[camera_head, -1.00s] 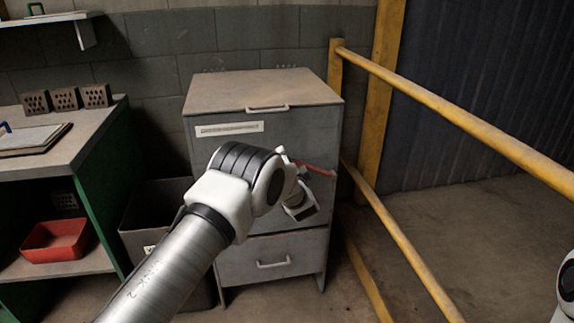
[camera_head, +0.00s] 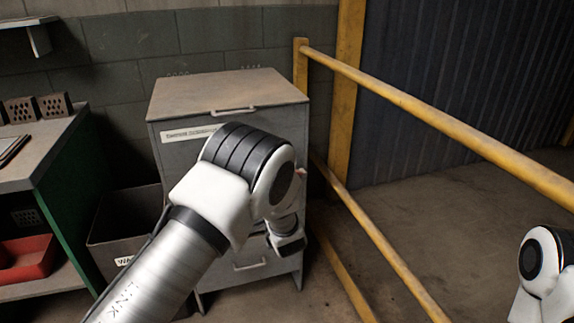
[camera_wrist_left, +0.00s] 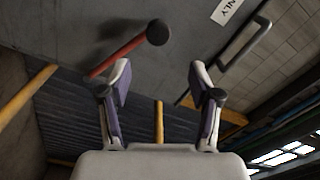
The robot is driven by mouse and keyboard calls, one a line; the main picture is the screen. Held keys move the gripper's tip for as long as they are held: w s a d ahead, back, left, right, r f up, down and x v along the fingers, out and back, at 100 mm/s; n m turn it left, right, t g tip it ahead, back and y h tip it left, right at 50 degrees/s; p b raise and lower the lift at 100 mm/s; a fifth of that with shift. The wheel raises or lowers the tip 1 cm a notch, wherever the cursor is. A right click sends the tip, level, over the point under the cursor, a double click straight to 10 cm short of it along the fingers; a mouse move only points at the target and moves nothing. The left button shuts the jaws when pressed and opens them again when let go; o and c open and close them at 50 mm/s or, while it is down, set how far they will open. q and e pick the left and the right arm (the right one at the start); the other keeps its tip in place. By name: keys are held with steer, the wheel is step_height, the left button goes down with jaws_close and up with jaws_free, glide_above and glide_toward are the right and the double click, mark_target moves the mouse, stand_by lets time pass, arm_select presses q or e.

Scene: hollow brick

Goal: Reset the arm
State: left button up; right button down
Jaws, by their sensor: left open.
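My left arm reaches in from the bottom left of the head view, in front of a grey drawer cabinet (camera_head: 170,150). Its elbow hides much of the cabinet front, and its fingers cannot be made out there. In the left wrist view my left gripper (camera_wrist_left: 159,82) has its two fingers wide apart with nothing between them. A red lever with a black knob (camera_wrist_left: 157,32) sticks out from the cabinet, beyond the fingertips. Part of my right arm (camera_head: 545,262) shows at the lower right of the head view; its gripper is out of sight.
Hollow bricks (camera_head: 55,104) stand on a green-sided workbench (camera_head: 50,145) at the left, with a red bin (camera_head: 30,258) on its lower shelf. A dark waste bin (camera_head: 125,230) stands beside the cabinet. Yellow railings (camera_head: 430,112) run along the right, with open floor (camera_head: 450,200) beyond.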

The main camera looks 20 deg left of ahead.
arm_select(q)
steer(key=s+a+f+m+g, duration=0.1)
steer(key=s+a+f+g, duration=0.35)
steer(key=f, duration=0.75)
steer(key=s+a+f+g+h, duration=0.1)
steer(key=s+f+g+h, duration=0.3)
steer(key=s+f, duration=1.25)
steer(key=s+d+n+g+h, duration=0.3)
steer(key=s, duration=1)
steer(key=s+d+n+g+h, duration=0.3)
steer(key=s, duration=1)
step_height(320, 180, up, 14)
steer(key=n+p, duration=0.1)
steer(key=p, duration=1.3)
steer(key=shift+d+f+n+p, duration=0.2)
steer(key=shift+d+n+p, duration=0.05)
steer(key=shift+n+p, duration=0.05)
steer(key=shift+g, duration=0.25)
